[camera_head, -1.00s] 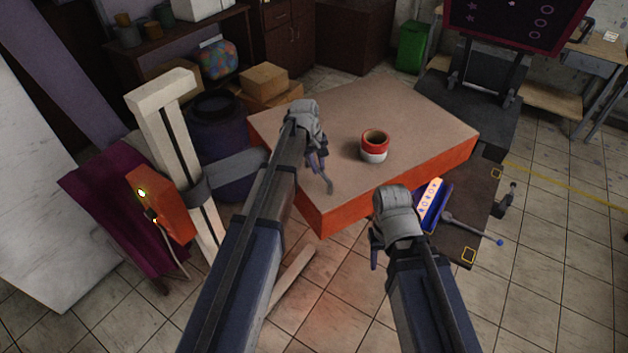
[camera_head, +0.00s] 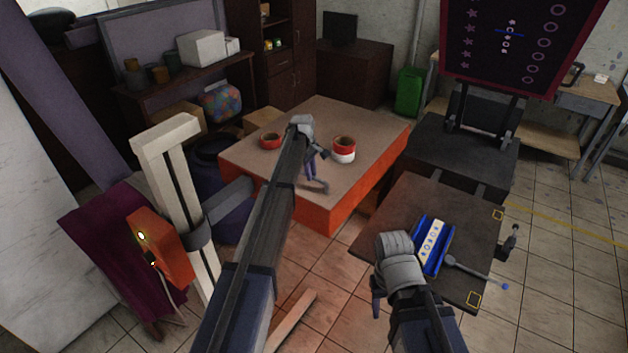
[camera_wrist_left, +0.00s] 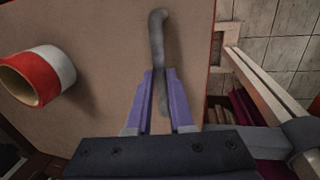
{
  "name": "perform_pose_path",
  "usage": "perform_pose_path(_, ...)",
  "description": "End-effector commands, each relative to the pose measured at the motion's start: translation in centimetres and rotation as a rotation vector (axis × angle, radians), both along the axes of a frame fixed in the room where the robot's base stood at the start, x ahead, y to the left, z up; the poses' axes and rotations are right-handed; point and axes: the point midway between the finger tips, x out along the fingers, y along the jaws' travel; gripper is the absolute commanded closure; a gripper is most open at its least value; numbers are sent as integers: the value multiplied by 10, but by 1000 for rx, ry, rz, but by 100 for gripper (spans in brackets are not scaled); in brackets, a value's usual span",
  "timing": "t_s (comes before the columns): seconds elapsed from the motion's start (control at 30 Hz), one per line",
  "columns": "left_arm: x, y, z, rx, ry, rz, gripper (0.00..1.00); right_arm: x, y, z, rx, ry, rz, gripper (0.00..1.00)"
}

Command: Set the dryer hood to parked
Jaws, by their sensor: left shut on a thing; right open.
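The dryer hood looks to be the broad slab with a beige top and orange sides (camera_head: 375,190) in the middle of the head view. A grey arm (camera_head: 228,205) reaches from a white post (camera_head: 168,160) towards it. My left gripper (camera_head: 312,178) is over its top, shut on the grey bent handle (camera_head: 325,187). In the left wrist view the purple fingers of this gripper (camera_wrist_left: 159,78) close around the handle (camera_wrist_left: 158,35). My right gripper (camera_head: 384,290) is open beside the dark board; its fingers are mostly hidden.
A red-and-white cup (camera_head: 344,155) and a red ring (camera_head: 270,141) show on the slab. An orange control box (camera_head: 160,248) with lit lamps hangs by the post. The dark board (camera_head: 385,245) carries a blue frame (camera_head: 418,245). A gap shows between slab and board.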

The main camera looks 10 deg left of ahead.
Motion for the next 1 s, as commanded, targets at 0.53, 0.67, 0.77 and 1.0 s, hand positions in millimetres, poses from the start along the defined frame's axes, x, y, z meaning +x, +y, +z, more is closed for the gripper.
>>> perform_pose_path(0.53, 16, 10, 0, 0, -4, 38, 100, 0, 0, 0, 0, 0, 0, 50)
perform_pose_path(0.67, 16, 11, 0, 1, -5, 38, 100, 0, 0, 0, 0, 0, 0, 50)
perform_pose_path(0.77, 17, 12, 1, 2, -4, 39, 76, 0, 0, 0, 0, 0, 0, 50)
perform_pose_path(1.0, 15, 10, 0, 0, -1, 37, 51, 0, 0, 0, 0, 0, 0, 50)
